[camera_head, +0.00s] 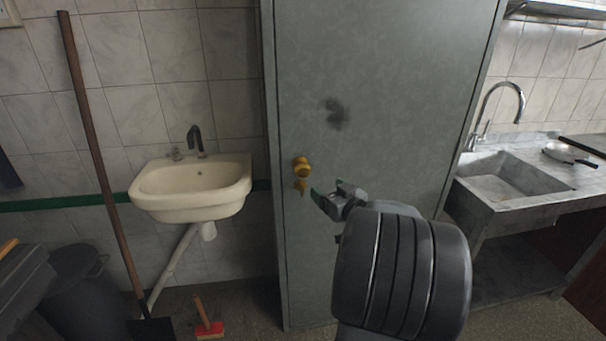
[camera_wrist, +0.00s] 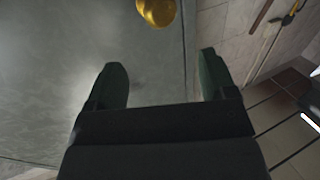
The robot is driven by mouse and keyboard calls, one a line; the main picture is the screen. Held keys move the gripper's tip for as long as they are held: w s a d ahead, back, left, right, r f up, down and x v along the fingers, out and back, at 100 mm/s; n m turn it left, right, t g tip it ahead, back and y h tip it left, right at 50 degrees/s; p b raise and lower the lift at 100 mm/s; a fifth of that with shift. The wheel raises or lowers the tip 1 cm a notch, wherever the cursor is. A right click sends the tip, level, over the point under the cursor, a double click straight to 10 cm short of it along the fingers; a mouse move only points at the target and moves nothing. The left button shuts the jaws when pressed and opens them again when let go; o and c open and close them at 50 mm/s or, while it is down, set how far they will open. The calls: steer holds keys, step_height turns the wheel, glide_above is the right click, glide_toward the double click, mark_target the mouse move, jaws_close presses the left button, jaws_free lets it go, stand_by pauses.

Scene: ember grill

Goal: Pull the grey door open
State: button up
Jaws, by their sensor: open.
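The grey door (camera_head: 385,100) stands upright in the middle of the head view and looks shut. Its round brass knob (camera_head: 302,167) sits near the door's left edge, with a small brass piece (camera_head: 299,185) just below it. My gripper (camera_head: 327,198) is open and empty, a little right of and below the knob, apart from it. In the wrist view the gripper's two dark green fingers (camera_wrist: 162,84) are spread. The knob (camera_wrist: 157,11) shows beyond them at the top edge, partly cut off. The grey door surface (camera_wrist: 60,60) fills the left side.
A white washbasin (camera_head: 192,187) hangs on the wall left of the door. A long-handled shovel (camera_head: 108,180), a dark bin (camera_head: 85,290) and a red brush (camera_head: 208,325) stand at lower left. A stone sink (camera_head: 510,180) and counter with a pan (camera_head: 570,154) are on the right.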

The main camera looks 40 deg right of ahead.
mark_target(305, 171)
steer(key=w, duration=1.3)
steer(key=shift+w+d, duration=0.15)
steer(key=shift+d, duration=0.25)
steer(key=shift+c, duration=0.3)
